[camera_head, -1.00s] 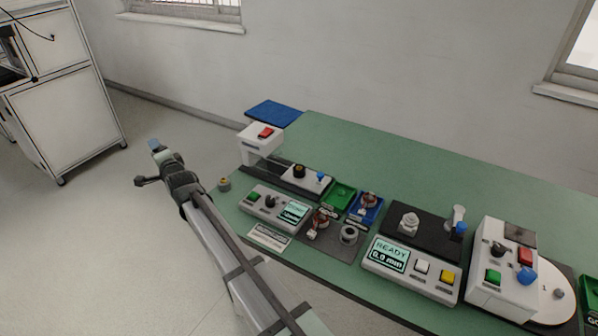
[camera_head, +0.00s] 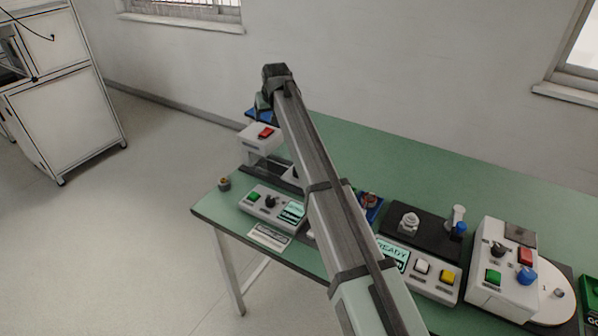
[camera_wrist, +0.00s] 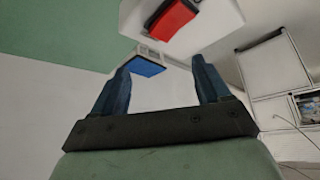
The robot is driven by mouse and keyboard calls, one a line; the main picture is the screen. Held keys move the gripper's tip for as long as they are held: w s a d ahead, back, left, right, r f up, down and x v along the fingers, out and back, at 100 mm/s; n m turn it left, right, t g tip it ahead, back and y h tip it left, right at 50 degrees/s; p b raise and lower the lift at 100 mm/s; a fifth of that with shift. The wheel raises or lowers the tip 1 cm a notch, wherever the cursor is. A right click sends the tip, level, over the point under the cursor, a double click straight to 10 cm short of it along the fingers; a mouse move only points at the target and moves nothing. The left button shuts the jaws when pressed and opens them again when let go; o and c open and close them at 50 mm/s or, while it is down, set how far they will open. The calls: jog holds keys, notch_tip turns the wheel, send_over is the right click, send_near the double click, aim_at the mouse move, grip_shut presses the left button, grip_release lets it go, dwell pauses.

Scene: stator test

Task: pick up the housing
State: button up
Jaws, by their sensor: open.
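My gripper shows in the wrist view (camera_wrist: 160,66), its two dark blue fingers spread apart with nothing between them. In the head view my arm reaches over the bench and its end is above the back left corner, near the white press with a red button (camera_head: 262,136). No part that I can surely call the housing shows now. The grey ring-shaped part on the dark mat, seen earlier, is hidden behind my arm. A small brownish cylinder (camera_head: 224,183) stands at the bench's left edge.
The green bench (camera_head: 420,153) is clear along its back. A control box with a green button (camera_head: 270,205), a READY unit (camera_head: 423,275), a white box with several buttons (camera_head: 503,270) and a white disc (camera_head: 551,290) line the front. A blue mat shows in the wrist view (camera_wrist: 146,66).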

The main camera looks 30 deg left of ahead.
jog(key=w+d+n+g+h, duration=0.2)
jog(key=w+d+n+h, duration=0.15)
jog(key=d, duration=0.75)
jog(key=s+d+f+n+g+h, duration=0.1)
jog(key=s+f+n+g, duration=0.15)
jog(key=s+n, duration=0.35)
jog(key=f, duration=1.3)
jog(key=shift+w+d+f, duration=0.1)
jog(key=shift+w+d, duration=0.1)
jog(key=shift+c, duration=0.3)
jog(key=c, duration=1.1)
